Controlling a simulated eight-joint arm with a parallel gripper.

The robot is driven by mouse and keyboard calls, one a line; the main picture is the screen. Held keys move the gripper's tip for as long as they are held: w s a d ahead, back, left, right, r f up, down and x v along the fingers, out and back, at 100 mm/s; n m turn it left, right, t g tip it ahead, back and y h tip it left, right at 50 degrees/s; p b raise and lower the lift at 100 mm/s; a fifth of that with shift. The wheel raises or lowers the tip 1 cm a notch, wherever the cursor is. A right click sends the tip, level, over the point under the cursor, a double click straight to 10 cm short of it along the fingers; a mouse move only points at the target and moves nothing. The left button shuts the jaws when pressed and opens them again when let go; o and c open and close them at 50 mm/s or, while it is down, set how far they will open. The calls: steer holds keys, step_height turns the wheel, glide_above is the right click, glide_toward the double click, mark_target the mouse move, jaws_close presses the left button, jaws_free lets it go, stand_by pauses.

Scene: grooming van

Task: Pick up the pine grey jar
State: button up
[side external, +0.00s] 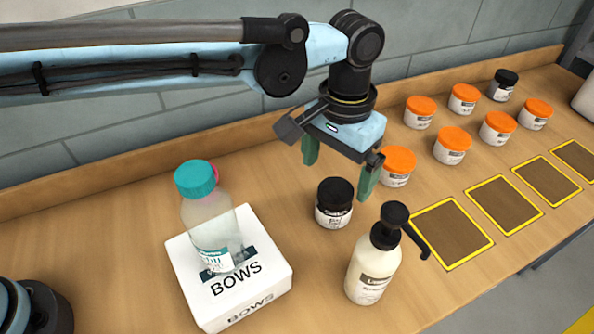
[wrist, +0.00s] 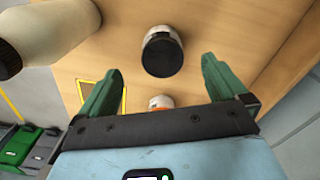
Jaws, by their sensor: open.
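A small jar with a black lid and dark body with a white label (side external: 334,204) stands upright on the bench; no label reads "pine grey", so I cannot tell for sure that it is the named jar. A second black-lidded jar (side external: 502,86) stands at the back right. My gripper (side external: 338,170) is open and empty, with green fingers, above and just behind the nearer dark jar. In the wrist view that jar (wrist: 162,52) shows beyond the fingertips, between the lines of the two fingers (wrist: 162,72). The fingers do not visibly touch it.
A white pump bottle (side external: 373,270) stands close in front of the dark jar. A teal-capped clear bottle (side external: 210,225) rests on a white BOWS box (side external: 250,300) at left. Several orange-lidded jars, one (side external: 398,165) near my right finger, and yellow-framed mats (side external: 452,234) lie right.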

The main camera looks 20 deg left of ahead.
mark_target(336, 190)
step_height(336, 190, down, 4)
steer(key=shift+w+f, duration=0.25)
steer(key=shift+f, duration=1.15)
steer(key=shift+w+f, duration=0.15)
steer(key=shift+f, duration=1.15)
steer(key=shift+c, duration=0.4)
steer(key=c, duration=1.2)
steer(key=shift+r, duration=0.2)
